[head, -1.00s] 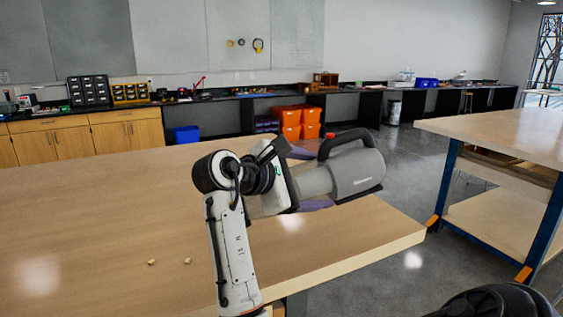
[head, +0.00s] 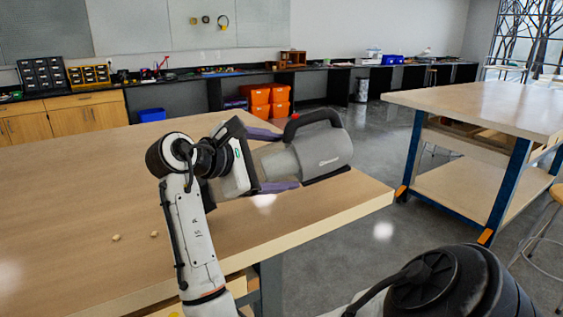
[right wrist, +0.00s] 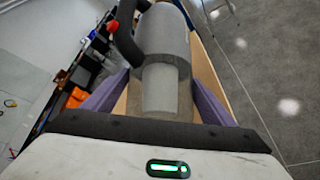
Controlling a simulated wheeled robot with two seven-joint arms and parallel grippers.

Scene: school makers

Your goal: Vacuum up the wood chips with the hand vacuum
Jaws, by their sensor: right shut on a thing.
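The hand vacuum (head: 322,156) is grey with a dark handle and a red button. My right gripper (head: 277,162) is shut on it, with one purple finger on each side of its narrow light-grey front part. The vacuum's wide body points away from the gripper, over the right end of the wooden table. I cannot tell whether it touches the tabletop. The vacuum also shows between the fingers in the right wrist view (right wrist: 165,50). Two small tan wood chips, a left one (head: 117,238) and a right one (head: 154,234), lie on the table left of my right arm. My left gripper is out of view.
The wooden table (head: 60,200) is otherwise bare around the chips, and its edge runs below the vacuum. A second workbench (head: 490,105) with blue legs stands at right, beside a stool (head: 545,235). Open grey floor lies between. Orange bins (head: 262,103) stand under the back counter.

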